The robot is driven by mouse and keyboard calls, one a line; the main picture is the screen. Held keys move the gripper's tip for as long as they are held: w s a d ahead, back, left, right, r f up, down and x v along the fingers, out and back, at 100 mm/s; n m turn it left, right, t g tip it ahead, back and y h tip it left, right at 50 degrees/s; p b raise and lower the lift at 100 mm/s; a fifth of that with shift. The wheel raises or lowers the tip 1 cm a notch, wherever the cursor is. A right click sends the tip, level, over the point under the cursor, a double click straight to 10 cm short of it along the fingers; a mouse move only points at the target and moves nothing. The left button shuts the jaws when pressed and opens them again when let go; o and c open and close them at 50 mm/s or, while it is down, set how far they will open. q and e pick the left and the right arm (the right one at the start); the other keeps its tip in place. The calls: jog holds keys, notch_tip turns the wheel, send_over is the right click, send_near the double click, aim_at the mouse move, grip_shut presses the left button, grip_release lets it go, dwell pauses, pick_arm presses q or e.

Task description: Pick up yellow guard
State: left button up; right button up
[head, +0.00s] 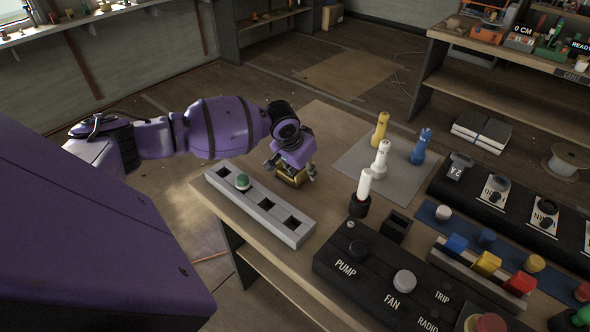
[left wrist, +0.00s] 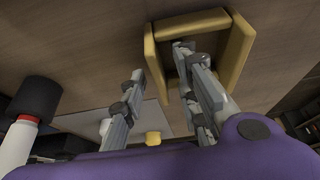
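The yellow guard (head: 292,179) is an open, box-like frame on the bench, partly hidden under my left gripper (head: 289,172) in the head view. In the left wrist view the guard (left wrist: 239,52) shows at top centre with its hollow facing the camera. My left gripper (left wrist: 160,62) is open there. One finger is left of the guard's left wall and the other reaches over the hollow, so that wall lies between them. I cannot tell whether either finger touches it. My right gripper is not in view.
A grey socket strip (head: 264,207) with a green button (head: 242,181) lies in front of the guard. A grey mat (head: 372,178) holds yellow, white and blue pieces. A black control panel (head: 330,262) is nearer.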

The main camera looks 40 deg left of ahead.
pick_arm(q)
grip_shut()
jog(key=shift+r, duration=0.1)
jog(key=shift+r, duration=0.6)
jog(key=s+d+r+p, duration=0.1)
jog(key=s+d+r, duration=0.8)
jog(key=d+r, duration=0.1)
jog(key=shift+d+r, duration=0.4)
jog(key=shift+r, duration=0.45)
